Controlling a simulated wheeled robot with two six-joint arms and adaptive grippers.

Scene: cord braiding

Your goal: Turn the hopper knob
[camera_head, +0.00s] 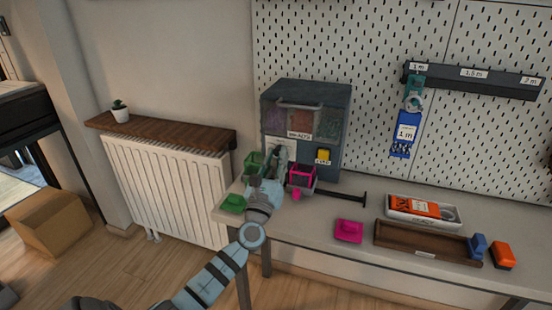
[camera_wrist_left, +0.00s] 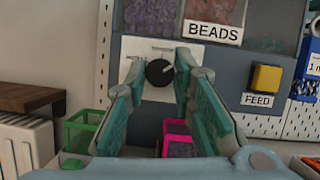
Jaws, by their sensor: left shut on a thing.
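The hopper is a dark grey box (camera_head: 339,100) labelled BEADS, against the pegboard, with windows showing coloured beads. Its round black knob (camera_wrist_left: 160,73) sits on a white plate (camera_wrist_left: 135,49) on the front. In the head view my arm hides the knob. My left gripper (camera_head: 279,155) is in front of the hopper's lower left. In the left wrist view its two teal-padded fingers (camera_wrist_left: 165,82) stand on either side of the knob, shut on it. The knob's pale mark points up and right. My right gripper is not in view.
A yellow FEED button (camera_head: 323,156) is right of the knob. A green bin (camera_head: 253,161) and a pink bin (camera_head: 302,177) stand below the hopper. A green piece (camera_head: 232,203), a pink piece (camera_head: 349,231) and a brown tray (camera_head: 425,243) are on the bench.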

